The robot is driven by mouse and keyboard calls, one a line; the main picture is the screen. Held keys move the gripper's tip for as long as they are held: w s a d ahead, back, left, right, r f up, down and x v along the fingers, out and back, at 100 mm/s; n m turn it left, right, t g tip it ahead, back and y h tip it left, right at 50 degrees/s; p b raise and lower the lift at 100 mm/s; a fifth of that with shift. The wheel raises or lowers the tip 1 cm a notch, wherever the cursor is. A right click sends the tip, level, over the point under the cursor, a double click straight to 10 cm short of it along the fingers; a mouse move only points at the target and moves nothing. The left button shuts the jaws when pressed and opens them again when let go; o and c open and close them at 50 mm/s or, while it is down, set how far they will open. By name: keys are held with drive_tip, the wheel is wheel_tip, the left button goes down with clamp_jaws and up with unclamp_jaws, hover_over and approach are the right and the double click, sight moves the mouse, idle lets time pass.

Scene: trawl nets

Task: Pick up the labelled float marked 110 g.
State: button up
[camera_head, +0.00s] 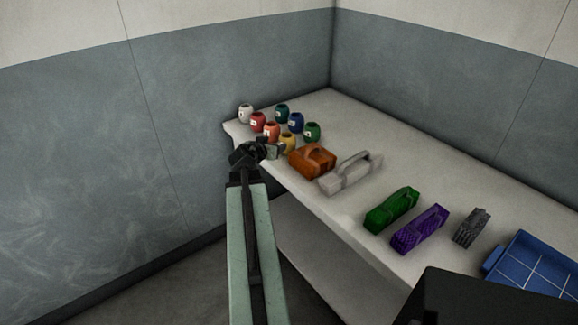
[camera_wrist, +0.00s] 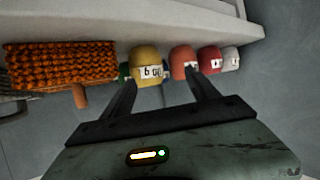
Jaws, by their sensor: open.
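Several small labelled floats stand in two rows at the far left end of the table. The near row has a white float (camera_head: 246,113), a red float (camera_head: 258,121), an orange-red float (camera_head: 271,131) and a yellow float (camera_head: 289,141). Behind are a teal float (camera_head: 282,112), a blue float (camera_head: 295,122) and a green float (camera_head: 312,131). My gripper (camera_head: 272,150) is open at the table edge, near the yellow float. In the wrist view the yellow float (camera_wrist: 145,66) and orange-red float (camera_wrist: 182,60) lie ahead of the jaws (camera_wrist: 163,80). I cannot read 110 g on any label.
An orange-brown handled block (camera_head: 312,160) stands right of the floats, then a grey handled one (camera_head: 347,174). Green (camera_head: 391,210), purple (camera_head: 419,229) and dark grey (camera_head: 471,227) blocks and a blue tray (camera_head: 535,265) follow. The table (camera_head: 450,170) is clear at the back. A wall adjoins its left end.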

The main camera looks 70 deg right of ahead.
sight(287, 142)
drive_tip(key=s+d, duration=0.2)
drive_tip(key=shift+s+m+h, duration=0.3)
drive_tip(key=shift+s, duration=0.1)
drive_tip(key=b+x, duration=0.3)
drive_tip(key=x, duration=0.5)
drive_tip(key=shift+s+a+f, duration=0.1)
drive_tip(key=shift+f, duration=0.05)
drive_tip(key=shift+a, duration=0.1)
drive_tip(key=shift+c, duration=0.3)
drive_tip(key=c, duration=1)
